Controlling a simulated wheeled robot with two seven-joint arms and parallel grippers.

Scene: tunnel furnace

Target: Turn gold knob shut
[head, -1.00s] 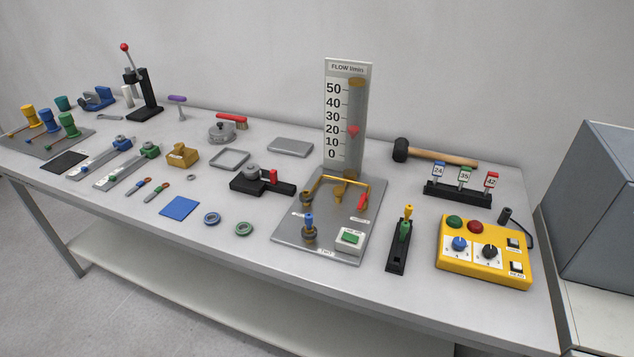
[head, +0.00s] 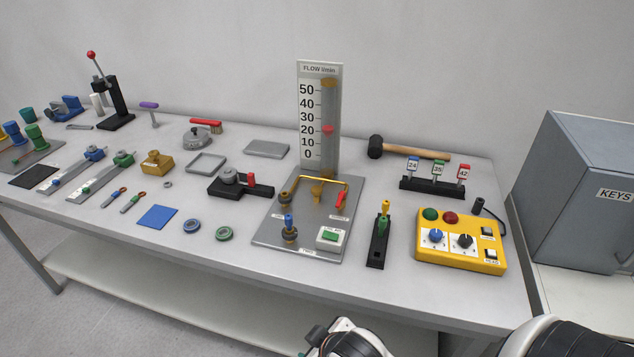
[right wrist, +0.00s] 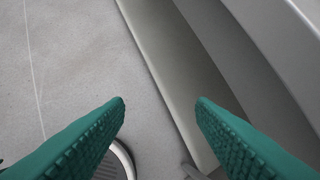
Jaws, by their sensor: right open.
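The flow panel (head: 268,232) is a grey plate at the middle of the bench, with a gold pipe (head: 320,180) and a tall flow gauge (head: 319,115) behind. A gold knob-like piece (head: 318,191) sits under the pipe at the middle. A darker brass fitting (head: 284,199) is at its left, and another brass fitting with a blue top (head: 289,233) is in front. A red lever (head: 341,200) is at the right. The gauge's red float is near 20. My right gripper (right wrist: 160,104) is open and empty, its teal fingers over the floor and bench edge. My left gripper is not in view.
A green button box (head: 331,237) stands on the panel's front right corner. A black stand with yellow and green handles (head: 378,240) and a yellow control box (head: 461,240) are to the right. A grey key cabinet (head: 580,190) stands at far right.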

